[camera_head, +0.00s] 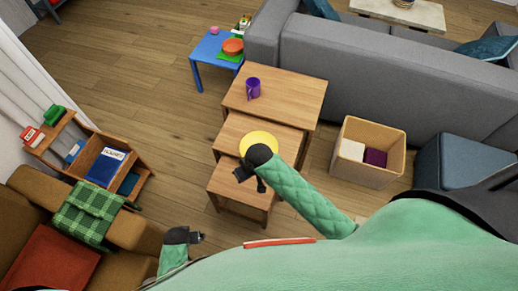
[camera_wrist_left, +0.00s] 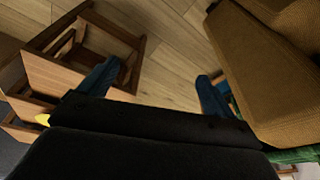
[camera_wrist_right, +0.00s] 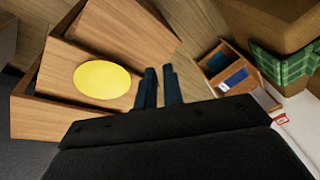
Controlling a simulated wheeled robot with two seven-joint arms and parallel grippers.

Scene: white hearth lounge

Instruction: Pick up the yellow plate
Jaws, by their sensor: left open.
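The yellow plate (camera_head: 259,139) lies flat on the middle tier of a stepped set of wooden nesting tables (camera_head: 228,137). My right gripper (camera_head: 251,181) is over the tables, just in front of the plate, and its wrist covers the plate's near edge. In the right wrist view the plate (camera_wrist_right: 102,80) lies left of the fingers, apart from them. Those fingers are close together with a narrow gap and nothing between them. My left gripper (camera_head: 196,237) is open and empty, left of the tables. The left wrist view shows only a sliver of the plate (camera_wrist_left: 42,119).
A purple mug (camera_head: 253,88) stands on the top tier. An open wooden bin (camera_head: 368,171) and a grey sofa (camera_head: 370,65) are to the right. A brown sofa (camera_head: 140,232) and wooden shelf unit (camera_head: 118,150) are at left. The floor between shelf and tables is clear.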

